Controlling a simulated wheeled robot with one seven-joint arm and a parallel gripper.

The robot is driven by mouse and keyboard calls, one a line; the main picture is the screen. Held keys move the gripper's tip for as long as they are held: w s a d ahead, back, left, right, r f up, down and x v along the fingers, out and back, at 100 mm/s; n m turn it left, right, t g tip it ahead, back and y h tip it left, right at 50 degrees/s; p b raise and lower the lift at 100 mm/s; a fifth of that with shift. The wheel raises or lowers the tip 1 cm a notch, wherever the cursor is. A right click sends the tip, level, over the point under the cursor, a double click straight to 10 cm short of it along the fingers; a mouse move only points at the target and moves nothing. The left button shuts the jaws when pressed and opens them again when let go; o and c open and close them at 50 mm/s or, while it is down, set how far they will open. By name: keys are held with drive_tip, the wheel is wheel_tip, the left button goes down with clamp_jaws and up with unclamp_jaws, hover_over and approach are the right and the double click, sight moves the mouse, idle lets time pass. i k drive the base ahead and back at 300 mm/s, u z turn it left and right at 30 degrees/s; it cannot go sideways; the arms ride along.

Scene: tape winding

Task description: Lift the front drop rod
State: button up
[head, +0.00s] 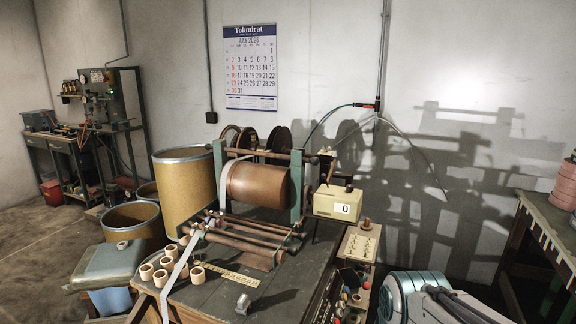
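The winding machine stands on the dark bench, with a large brown roller (258,187) between two green uprights. Several thin brown rods lie roughly parallel in a low frame in front of the roller. The frontmost rod (236,246) appears to be the front drop rod, but at this size I cannot be sure. It looks down in the frame. A pale tape (181,265) runs down past the left ends of the rods to the bench's front edge. My gripper is not in view; only part of my arm shows at the bottom right.
Several small tan rolls (161,278) and a small metal piece (243,304) lie on the bench (285,300). A counter box (337,203) stands right of the machine, beside a control panel (358,244). Tall drums (186,190) stand at the left. Another table is at the right.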

sight(293, 251)
drive_tip(key=u, duration=0.05)
drive_tip(key=k, duration=0.6)
drive_tip(key=z, duration=0.8)
drive_tip(key=i, duration=1.55)
drive_tip(key=u, duration=0.75)
